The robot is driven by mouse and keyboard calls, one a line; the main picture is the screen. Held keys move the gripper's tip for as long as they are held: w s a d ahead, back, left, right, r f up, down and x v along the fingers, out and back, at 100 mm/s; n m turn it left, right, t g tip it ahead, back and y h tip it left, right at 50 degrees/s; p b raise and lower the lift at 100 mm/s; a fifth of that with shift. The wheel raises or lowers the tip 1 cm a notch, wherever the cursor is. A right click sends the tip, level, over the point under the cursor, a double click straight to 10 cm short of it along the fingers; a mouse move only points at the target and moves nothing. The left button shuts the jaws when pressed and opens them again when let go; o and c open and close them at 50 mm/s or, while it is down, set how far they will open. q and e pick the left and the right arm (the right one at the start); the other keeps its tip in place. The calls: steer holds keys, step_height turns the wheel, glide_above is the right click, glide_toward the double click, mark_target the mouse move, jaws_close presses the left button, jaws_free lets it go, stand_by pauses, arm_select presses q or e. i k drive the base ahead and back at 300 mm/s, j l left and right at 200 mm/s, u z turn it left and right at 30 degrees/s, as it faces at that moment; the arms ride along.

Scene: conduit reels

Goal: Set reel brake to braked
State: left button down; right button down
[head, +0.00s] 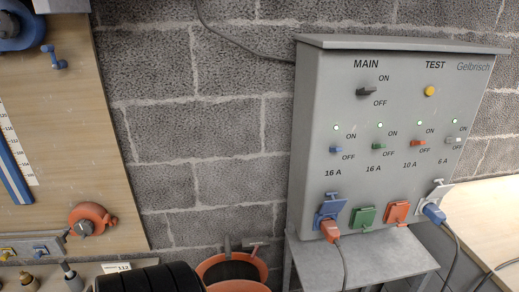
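I cannot make out a reel brake or its setting in the head view. A black ribbed roll (150,278) shows at the bottom edge, cut off by the frame; I cannot tell whether it belongs to a reel. A blue round part (18,30) on a grey mount, with a small blue crank handle (54,57) near it, is at the top left, partly out of frame. Neither of my grippers is in view.
A grey power box (345,170) with switches and coloured sockets hangs on the block wall, cables plugged in. Orange-rimmed buckets (232,268) stand below. A wooden board (65,130) with an orange round tool (90,218) is left. A pale table (485,215) is right.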

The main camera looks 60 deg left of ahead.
mark_target(256, 249)
steer(key=u, duration=2.1)
